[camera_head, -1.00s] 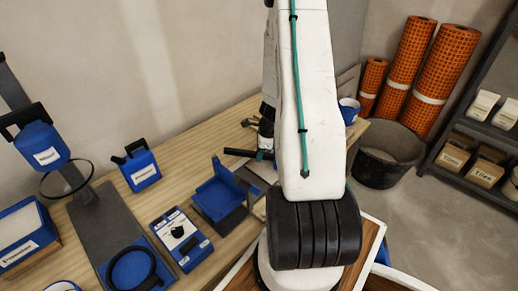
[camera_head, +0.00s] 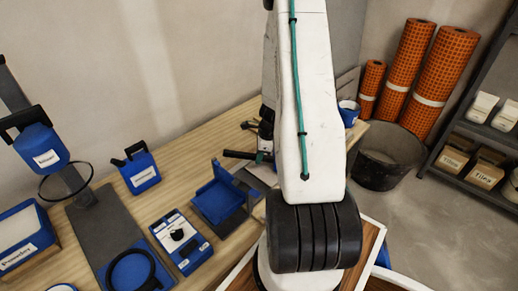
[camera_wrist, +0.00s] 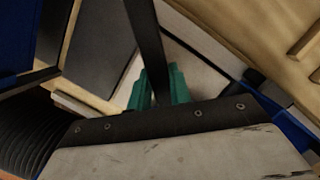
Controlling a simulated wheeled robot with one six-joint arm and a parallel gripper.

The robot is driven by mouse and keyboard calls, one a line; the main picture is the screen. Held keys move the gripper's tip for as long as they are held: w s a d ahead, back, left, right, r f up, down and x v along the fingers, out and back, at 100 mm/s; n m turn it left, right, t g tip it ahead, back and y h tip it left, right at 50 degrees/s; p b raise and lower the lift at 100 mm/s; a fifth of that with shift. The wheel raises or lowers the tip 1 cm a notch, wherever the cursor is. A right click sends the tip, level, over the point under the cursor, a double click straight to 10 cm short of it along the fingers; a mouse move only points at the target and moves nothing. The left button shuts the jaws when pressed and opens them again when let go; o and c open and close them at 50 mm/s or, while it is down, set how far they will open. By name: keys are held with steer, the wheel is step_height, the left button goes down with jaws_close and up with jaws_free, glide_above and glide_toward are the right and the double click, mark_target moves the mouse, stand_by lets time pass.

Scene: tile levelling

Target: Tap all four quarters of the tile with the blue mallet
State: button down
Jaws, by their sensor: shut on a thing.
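My gripper (camera_wrist: 160,88) has teal fingers shut on a dark bar (camera_wrist: 147,40), which looks like the handle of the mallet. The bar runs up out of the wrist view, and no blue mallet head can be made out. A pale flat surface (camera_wrist: 193,72), possibly the tile, lies beyond the fingers. I cannot tell whether the held thing touches it. In the head view my arm hides most of this area. A dark handle end (camera_head: 238,154) and a bit of teal finger (camera_head: 264,157) show left of the arm.
A wooden bench (camera_head: 190,150) runs along the wall. On it stand a blue angled holder (camera_head: 218,202), a labelled blue device (camera_head: 181,243), a blue container (camera_head: 138,172) and a stand with a ring (camera_head: 66,182). A black tub (camera_head: 388,163) and orange rolls (camera_head: 440,75) stand right.

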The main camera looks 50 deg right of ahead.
steer(key=shift+f, duration=0.25)
steer(key=shift+r, duration=2.55)
